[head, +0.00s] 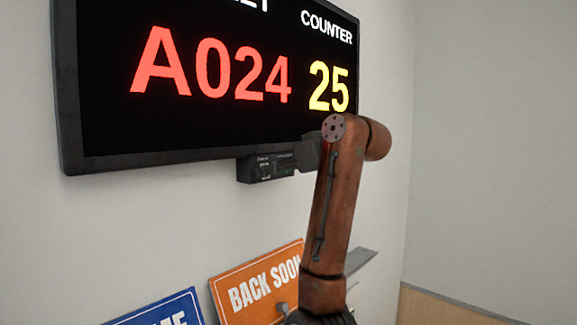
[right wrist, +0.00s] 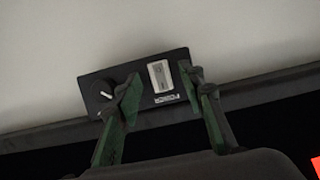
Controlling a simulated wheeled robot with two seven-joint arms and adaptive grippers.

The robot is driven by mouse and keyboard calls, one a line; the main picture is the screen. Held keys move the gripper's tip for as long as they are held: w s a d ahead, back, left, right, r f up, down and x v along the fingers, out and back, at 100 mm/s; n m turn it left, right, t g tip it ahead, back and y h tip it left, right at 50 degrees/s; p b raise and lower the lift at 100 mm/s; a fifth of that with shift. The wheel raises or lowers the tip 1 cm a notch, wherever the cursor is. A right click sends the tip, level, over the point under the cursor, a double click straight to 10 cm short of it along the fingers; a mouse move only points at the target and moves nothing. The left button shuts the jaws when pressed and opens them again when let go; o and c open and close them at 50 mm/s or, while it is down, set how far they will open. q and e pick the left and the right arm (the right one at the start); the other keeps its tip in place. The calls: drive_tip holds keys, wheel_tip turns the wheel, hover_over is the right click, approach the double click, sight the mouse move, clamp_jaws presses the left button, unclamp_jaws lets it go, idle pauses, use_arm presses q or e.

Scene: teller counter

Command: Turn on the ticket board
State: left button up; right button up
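The ticket board (head: 215,110) hangs on the wall in the head view, lit, with a red "A024" and a yellow "25" under "COUNTER". A small black control box (head: 265,167) sits under its lower edge. In the right wrist view the box's black panel (right wrist: 145,104) carries a dark round knob (right wrist: 99,92) and a pale switch (right wrist: 160,75) by the word "POWER". My right gripper (right wrist: 159,82) is open, its two dark green fingers spread on either side of the switch; I cannot tell whether they touch the panel. My left gripper is not in view.
An orange "BACK SOON" sign (head: 258,286) and a blue sign (head: 165,311) stand low by the wall, below the board. My right arm crosses the head view's middle and hides part of the area beside the box. The wall (head: 480,150) on the right is bare.

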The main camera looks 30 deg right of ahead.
drive_tip(key=v, duration=1.1)
drive_tip(key=shift+s, duration=0.15)
idle(0.3)
